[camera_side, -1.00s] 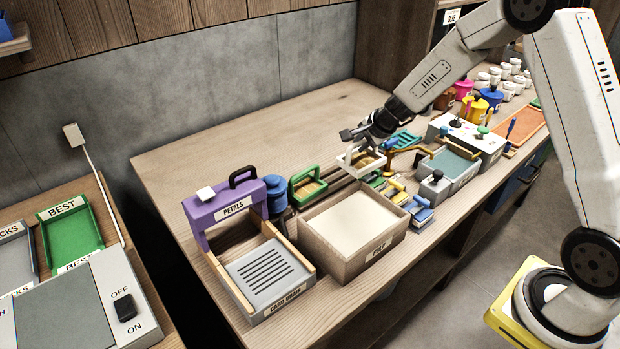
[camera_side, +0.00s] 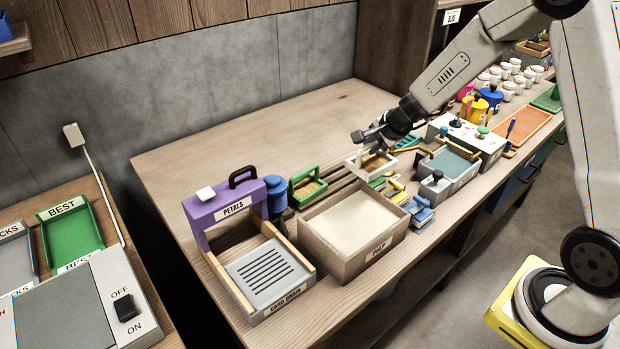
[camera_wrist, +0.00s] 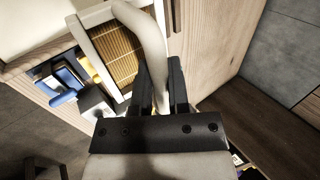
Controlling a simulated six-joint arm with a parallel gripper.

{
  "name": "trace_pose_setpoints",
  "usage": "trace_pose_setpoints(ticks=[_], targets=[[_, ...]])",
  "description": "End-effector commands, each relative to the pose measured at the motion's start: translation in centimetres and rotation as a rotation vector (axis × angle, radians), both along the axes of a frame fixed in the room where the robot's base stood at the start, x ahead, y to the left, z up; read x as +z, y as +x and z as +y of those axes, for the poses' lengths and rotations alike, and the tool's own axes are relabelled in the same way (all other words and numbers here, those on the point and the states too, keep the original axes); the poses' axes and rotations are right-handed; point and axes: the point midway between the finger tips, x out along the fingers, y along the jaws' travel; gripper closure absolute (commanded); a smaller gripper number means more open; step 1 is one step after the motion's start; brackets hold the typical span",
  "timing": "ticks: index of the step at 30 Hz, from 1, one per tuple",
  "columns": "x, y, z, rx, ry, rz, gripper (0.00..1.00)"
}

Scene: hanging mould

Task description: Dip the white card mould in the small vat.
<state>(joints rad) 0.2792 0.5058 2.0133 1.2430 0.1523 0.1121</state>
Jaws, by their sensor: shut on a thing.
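The white card mould (camera_side: 356,166) has a white frame, a tan slatted screen and an arched handle. My gripper (camera_side: 374,136) is shut on its handle, behind the big pulp vat in the side view. In the wrist view the handle rises between the fingers of my gripper (camera_wrist: 164,92), and the mould's screen (camera_wrist: 112,52) shows beyond them. I cannot tell how high the mould is above the table. A small grey vat (camera_side: 462,179) with a blue-green surface stands to the right of the mould, apart from it.
The wooden PULP vat (camera_side: 335,262), filled with cream pulp, stands in front of the mould. A green mould (camera_side: 308,184) stands left of it. Small blue and yellow items (camera_side: 418,211) lie between the vats. A purple PETALS frame (camera_side: 235,208) stands at left. The table behind is clear.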

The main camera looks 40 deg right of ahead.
Motion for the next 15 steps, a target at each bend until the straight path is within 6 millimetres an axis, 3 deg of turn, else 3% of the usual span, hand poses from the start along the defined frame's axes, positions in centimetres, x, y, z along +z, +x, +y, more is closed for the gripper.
trace_pose_setpoints(ticks=[8, 15], targets=[[0.0, -0.1, 0.4, 0.030, -0.001, 0.003, 1.00], [-0.1, -0.9, 2.8, 0.231, -0.010, 0.021, 1.00]])
